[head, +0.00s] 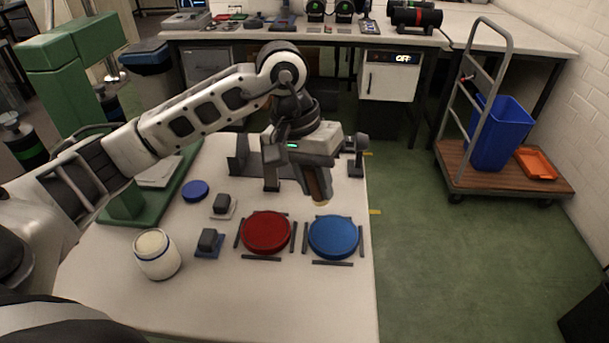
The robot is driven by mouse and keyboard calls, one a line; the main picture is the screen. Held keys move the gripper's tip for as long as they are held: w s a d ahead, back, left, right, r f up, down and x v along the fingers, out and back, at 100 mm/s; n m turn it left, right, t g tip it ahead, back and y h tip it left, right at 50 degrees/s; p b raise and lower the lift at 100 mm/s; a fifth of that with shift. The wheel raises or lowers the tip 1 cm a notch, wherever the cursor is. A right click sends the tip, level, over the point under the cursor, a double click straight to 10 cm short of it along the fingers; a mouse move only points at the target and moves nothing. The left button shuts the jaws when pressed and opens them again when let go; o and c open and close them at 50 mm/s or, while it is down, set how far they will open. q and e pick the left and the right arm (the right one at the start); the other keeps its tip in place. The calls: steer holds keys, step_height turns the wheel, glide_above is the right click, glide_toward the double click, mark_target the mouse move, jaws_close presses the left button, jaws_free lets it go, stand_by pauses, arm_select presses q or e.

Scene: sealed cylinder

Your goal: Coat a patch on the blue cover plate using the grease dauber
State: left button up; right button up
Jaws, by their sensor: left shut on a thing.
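The blue cover plate (334,239) is a round blue disc lying on the white table, with short dark bars around it. My left gripper (314,178) is above and behind it, pointing down and shut on the grease dauber (320,190). The dauber shows as a brown piece with a pale lower end, apart from the plate as far as I can tell; the gripper hides its upper part. A white pot (157,257) with a pale cream top stands at the table's left front. My right gripper is not in view.
A red disc (267,233) between dark bars lies left of the blue plate. Two dark-knobbed blocks (222,205) (209,241) and a small blue disc (195,191) lie further left. Dark brackets (238,160) stand behind. The table's front is clear.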

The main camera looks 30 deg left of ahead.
arm_select(q)
steer(key=shift+t+h, duration=0.3)
steer(key=shift+t, duration=0.2)
steer(key=shift+w+a+f+b, duration=0.15)
steer(key=shift+a+f+b, duration=0.2)
steer(key=shift+f, duration=0.4)
steer(key=shift+w+a+f+b, duration=0.1)
steer(key=shift+a+f+b, duration=0.1)
steer(key=shift+f+b, duration=0.4)
steer(key=shift+w+a+f+b, duration=0.15)
steer(key=shift+a+f+b, duration=0.15)
steer(key=shift+f, duration=0.55)
